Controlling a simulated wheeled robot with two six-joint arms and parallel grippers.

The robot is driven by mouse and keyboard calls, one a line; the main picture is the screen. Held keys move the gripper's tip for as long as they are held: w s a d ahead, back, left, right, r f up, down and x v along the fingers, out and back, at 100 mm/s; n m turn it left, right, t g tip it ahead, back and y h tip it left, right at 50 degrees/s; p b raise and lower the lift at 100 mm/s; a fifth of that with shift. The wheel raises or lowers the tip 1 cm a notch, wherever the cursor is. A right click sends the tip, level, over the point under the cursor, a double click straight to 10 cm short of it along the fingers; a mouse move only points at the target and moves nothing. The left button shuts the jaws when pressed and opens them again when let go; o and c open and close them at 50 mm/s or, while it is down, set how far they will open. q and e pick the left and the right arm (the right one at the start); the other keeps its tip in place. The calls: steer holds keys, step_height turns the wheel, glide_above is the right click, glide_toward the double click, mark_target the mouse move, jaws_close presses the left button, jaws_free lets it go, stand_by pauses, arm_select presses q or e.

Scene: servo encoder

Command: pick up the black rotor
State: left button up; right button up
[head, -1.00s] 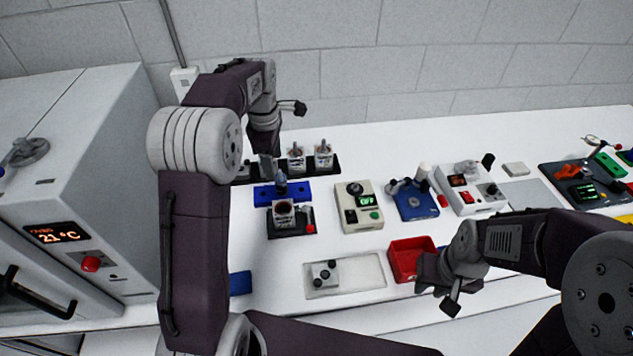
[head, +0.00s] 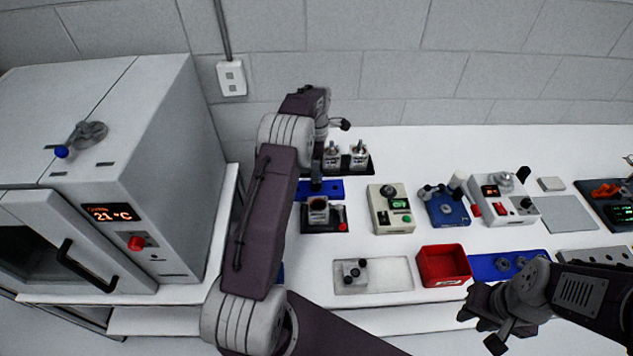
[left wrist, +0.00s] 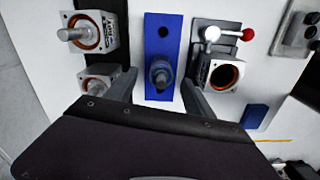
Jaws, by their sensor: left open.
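The black rotor (left wrist: 161,75) stands upright on a blue block (left wrist: 163,35) with a dark hole at its other end. My left gripper (left wrist: 161,92) is open, with one finger on each side of the rotor and visible gaps to both. In the head view the blue block (head: 335,184) is partly behind my left arm, and I cannot clearly make out the rotor there. My right gripper (head: 480,315) hangs at the front right, away from the rotor; its jaw opening is unclear.
Motor housings (left wrist: 97,32) stand left of the block in the wrist view. A black fixture with a red-knobbed lever (left wrist: 247,34) and another housing (left wrist: 222,76) are close on the right. A red bin (head: 443,264) and a grey oven (head: 165,150) flank the area.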

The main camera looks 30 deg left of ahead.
arm_select(q)
step_height(320, 180, down, 4)
steer(key=shift+s+f+p, duration=0.15)
steer(key=shift+p, duration=0.55)
steer(key=shift+f, duration=0.35)
jaws_close()
steer(key=shift+r, duration=0.1)
